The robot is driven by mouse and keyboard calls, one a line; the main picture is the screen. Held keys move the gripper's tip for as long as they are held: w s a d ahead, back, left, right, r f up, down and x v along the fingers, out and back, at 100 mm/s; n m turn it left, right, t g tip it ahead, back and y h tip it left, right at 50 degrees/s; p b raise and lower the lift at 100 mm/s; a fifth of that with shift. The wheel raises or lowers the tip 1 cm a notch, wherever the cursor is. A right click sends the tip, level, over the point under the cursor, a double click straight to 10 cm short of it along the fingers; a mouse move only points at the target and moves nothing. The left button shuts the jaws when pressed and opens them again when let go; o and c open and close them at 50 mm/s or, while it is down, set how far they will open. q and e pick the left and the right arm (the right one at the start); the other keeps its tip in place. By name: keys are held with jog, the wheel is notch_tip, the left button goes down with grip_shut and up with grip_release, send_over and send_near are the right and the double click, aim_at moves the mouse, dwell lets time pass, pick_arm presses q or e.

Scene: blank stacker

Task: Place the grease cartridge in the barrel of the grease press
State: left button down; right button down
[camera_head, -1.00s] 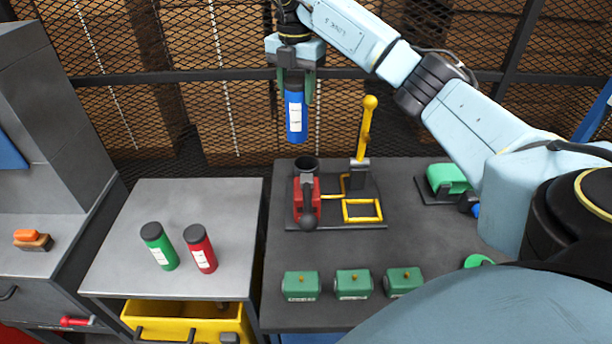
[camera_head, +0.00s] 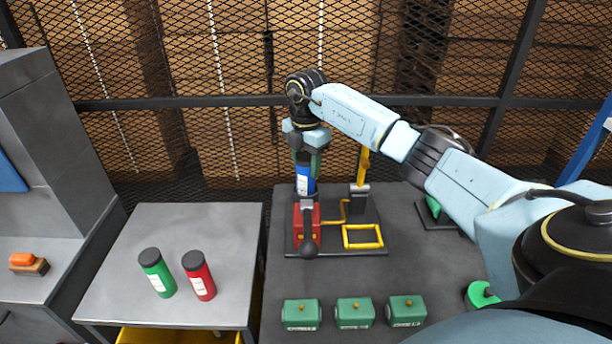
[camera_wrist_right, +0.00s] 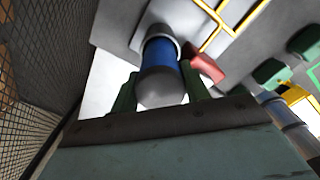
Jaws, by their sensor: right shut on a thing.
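The blue grease cartridge (camera_head: 305,180) with a white label is upright in my right gripper (camera_head: 307,160), which is shut on it near its top. Its lower end is at the mouth of the press barrel and appears to be partly inside it. The grease press (camera_head: 307,222) has a red body, a dark front knob and a yellow lever (camera_head: 363,165). The barrel is mostly hidden in the head view. My left gripper is not in view.
A green cartridge (camera_head: 157,272) and a red cartridge (camera_head: 199,275) stand on the grey side table (camera_head: 200,225). Several green blocks (camera_head: 354,312) line the front of the dark bench (camera_head: 420,265). A mesh fence (camera_head: 220,60) stands behind.

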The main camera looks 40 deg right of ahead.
aim_at(306, 177)
jog(key=shift+f, duration=1.95)
jog(key=shift+f, duration=0.2)
jog(key=c, duration=0.7)
grip_release()
notch_tip(306, 177, up, 12)
jog(key=shift+r, duration=0.2)
jog(key=shift+r, duration=0.1)
